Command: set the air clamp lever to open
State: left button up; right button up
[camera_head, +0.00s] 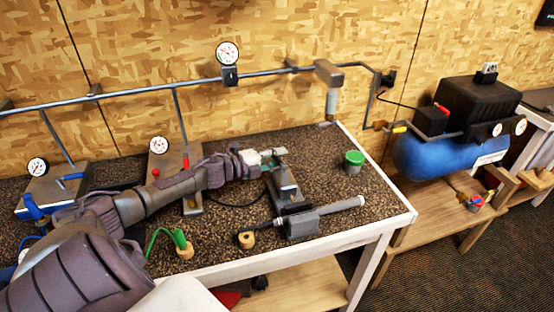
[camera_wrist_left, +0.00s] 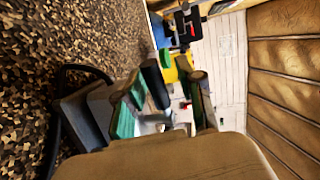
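My left gripper (camera_head: 270,157) reaches from the left to the top of a grey clamp-like stand (camera_head: 285,187) on the bench. In the left wrist view my left gripper (camera_wrist_left: 170,95) has its fingers apart, with a gap between them. The fingers are at or very near the stand's top; I cannot tell if they touch it. A small teal part shows by the fingers. I cannot make out the clamp lever or its setting, as the gripper covers that area. My right gripper is not in view.
A grey block with a rod (camera_head: 318,215) lies in front of the stand. A gauge unit with red knobs (camera_head: 158,165) stands behind my arm. A blue compressor tank (camera_head: 440,158) is beyond the bench's right edge.

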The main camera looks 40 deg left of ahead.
pick_arm(q)
jog(key=shift+s+f, duration=0.1)
jog(key=shift+f, duration=0.2)
jog(key=shift+s+a, duration=0.1)
jog(key=shift+s, duration=0.3)
jog(key=v, duration=0.7)
jog(key=shift+r, duration=0.35)
